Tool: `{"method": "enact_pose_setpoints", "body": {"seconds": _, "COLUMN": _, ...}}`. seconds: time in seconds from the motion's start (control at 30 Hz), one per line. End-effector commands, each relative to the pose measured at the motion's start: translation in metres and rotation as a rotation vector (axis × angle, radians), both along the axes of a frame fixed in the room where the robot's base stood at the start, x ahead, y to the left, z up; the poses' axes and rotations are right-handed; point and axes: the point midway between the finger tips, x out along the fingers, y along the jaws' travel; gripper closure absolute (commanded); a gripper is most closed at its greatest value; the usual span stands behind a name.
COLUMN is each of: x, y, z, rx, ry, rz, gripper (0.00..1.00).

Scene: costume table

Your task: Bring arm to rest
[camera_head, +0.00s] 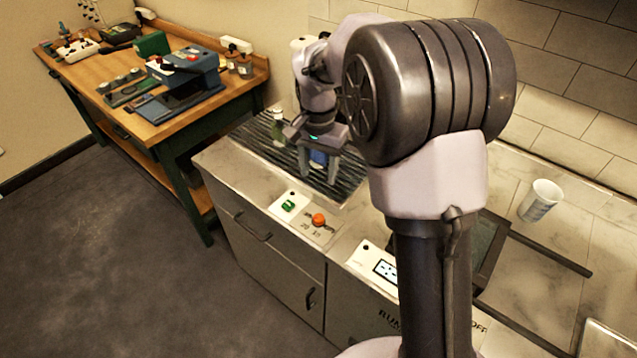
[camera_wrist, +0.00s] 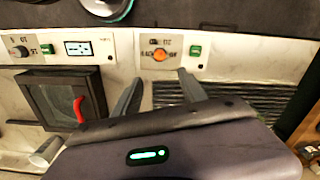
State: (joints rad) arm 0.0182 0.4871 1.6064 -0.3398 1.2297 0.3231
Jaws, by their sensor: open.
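My gripper (camera_head: 318,172) hangs fingers-down over the dark ribbed mat (camera_head: 262,140) on the counter. Its two fingers are spread apart. In the wrist view my gripper (camera_wrist: 158,78) also shows open, with no object visible between the fingertips. A small blue thing (camera_head: 318,157) shows between the fingers in the head view; I cannot tell whether it stands behind them. My arm is bent, with its large elbow joint filling the middle of the head view.
Control panels with an orange knob (camera_head: 319,220) and a green switch (camera_head: 289,206) line the counter front. A white cup (camera_head: 540,201) stands right. A wooden workbench (camera_head: 150,130) holding tools is left. Floor is clear.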

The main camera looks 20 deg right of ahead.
Motion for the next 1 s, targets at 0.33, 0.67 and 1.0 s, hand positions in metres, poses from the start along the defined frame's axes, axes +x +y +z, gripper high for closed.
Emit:
{"method": "enact_pose_setpoints", "body": {"seconds": 0.33, "x": 0.000, "y": 0.000, "z": 0.009, "rx": 0.000, "ry": 0.001, "rz": 0.000, "gripper": 0.50}}
{"method": "enact_pose_setpoints", "body": {"seconds": 0.67, "x": -0.025, "y": 0.006, "z": 0.033, "rx": 0.019, "ry": -0.062, "rz": 0.033, "gripper": 0.50}}
{"method": "enact_pose_setpoints", "body": {"seconds": 1.0, "x": -0.221, "y": 0.042, "z": 0.059, "rx": 0.091, "ry": -0.450, "rz": 0.248, "gripper": 0.50}}
